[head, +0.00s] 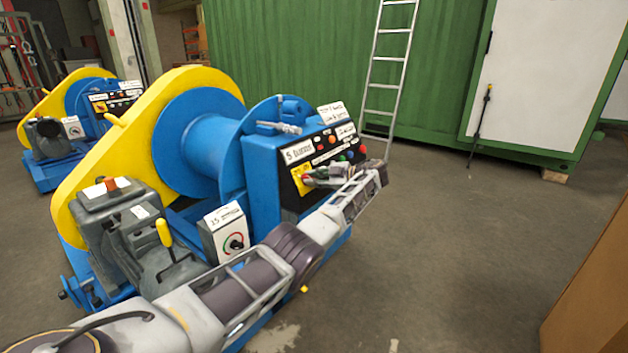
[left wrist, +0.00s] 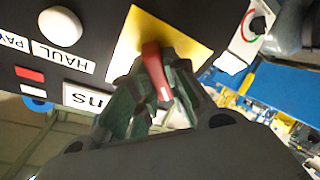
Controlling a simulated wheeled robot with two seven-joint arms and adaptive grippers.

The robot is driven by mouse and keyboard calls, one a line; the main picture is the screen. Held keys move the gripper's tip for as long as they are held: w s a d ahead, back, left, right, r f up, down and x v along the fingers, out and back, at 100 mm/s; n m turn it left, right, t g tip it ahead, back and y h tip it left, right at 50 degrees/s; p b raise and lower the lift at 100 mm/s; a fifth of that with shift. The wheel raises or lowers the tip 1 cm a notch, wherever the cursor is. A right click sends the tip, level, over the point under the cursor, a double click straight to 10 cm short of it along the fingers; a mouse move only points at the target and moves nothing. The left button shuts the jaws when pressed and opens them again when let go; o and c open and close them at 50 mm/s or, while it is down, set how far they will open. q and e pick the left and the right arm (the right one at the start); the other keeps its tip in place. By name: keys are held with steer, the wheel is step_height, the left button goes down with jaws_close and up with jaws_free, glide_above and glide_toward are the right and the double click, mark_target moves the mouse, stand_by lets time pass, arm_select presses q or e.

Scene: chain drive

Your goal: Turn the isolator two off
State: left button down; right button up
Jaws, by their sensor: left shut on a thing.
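A red isolator handle (left wrist: 155,68) stands out from a yellow plate (left wrist: 186,28) on a black control panel. The plate also shows in the head view (head: 298,180), on the blue winch's panel. My left gripper (left wrist: 158,100) has its fingers around the handle and is shut on it. In the head view my left arm reaches across the front of the winch, with the gripper (head: 318,176) at the panel. The handle is hidden there. I cannot read which isolator number this is. My right gripper is in neither view.
The blue winch (head: 193,143) has a yellow guard, and a grey box with a knob (head: 225,232) at its front. The same panel carries several buttons, with a white knob (left wrist: 60,24) beside the plate. A similar winch stands behind left.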

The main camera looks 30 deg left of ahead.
arm_select(q)
steer(key=c, duration=1.4)
jaws_free()
steer(key=shift+d, duration=0.2)
steer(key=shift+v, duration=3.6)
